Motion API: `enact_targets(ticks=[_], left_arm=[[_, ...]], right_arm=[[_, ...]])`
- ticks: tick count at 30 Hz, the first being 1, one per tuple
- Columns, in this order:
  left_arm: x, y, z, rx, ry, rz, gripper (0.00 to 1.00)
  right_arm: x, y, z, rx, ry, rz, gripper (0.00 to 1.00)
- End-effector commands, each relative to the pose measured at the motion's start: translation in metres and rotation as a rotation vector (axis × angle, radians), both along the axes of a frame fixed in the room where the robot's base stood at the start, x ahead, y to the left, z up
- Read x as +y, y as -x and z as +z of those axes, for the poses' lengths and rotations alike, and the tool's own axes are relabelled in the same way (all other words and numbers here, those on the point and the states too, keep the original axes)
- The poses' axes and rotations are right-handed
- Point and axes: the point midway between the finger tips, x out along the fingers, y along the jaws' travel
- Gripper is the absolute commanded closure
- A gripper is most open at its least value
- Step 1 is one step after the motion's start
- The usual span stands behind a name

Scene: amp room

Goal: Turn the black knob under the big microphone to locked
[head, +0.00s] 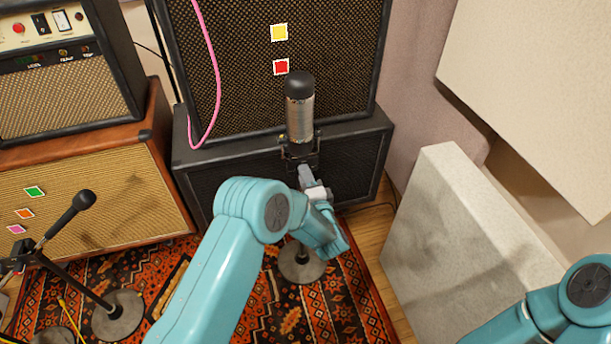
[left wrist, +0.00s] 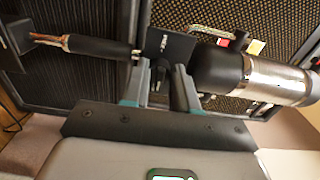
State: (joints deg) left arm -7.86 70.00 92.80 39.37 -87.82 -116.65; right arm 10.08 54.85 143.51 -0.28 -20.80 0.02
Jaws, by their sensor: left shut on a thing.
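The big microphone (head: 300,115) has a black top and a silver body and stands upright on a stand with a round base (head: 302,265). It lies sideways in the left wrist view (left wrist: 268,80). A dark bracket (left wrist: 172,45) joins it to the stand. My left gripper (head: 304,172) is just below the microphone. In the left wrist view its two fingers close around the small black knob (left wrist: 160,72) by the bracket. The knob is hidden in the head view, and I cannot read its setting. My right gripper is out of view.
Black speaker cabinets (head: 250,160) stand close behind the microphone. A smaller microphone (head: 70,215) on a stand is at the left, before a brown amplifier cabinet (head: 90,180). A pale panel (head: 450,230) leans at the right. A patterned rug (head: 345,310) covers the floor.

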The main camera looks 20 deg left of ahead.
Motion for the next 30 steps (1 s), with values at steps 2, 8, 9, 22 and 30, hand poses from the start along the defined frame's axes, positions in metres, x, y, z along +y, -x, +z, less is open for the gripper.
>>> enact_targets(ticks=[2,8,9,22,30], left_arm=[[0.0003,0.0007,-0.0008,0.012,-0.015,0.001,1.00],[0.0003,0.0007,-0.0011,0.023,-0.030,0.001,1.00],[0.0003,0.0007,-0.0012,0.023,-0.031,0.001,1.00],[0.0001,0.0005,-0.0009,0.023,-0.030,0.001,0.49],[-0.0013,0.0019,0.0000,0.022,-0.030,0.000,0.49]], right_arm=[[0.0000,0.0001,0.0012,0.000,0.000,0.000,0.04],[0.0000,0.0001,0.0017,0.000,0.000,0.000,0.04],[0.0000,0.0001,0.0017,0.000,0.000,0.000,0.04],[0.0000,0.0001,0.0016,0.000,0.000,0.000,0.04],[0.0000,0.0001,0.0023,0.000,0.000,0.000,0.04]])
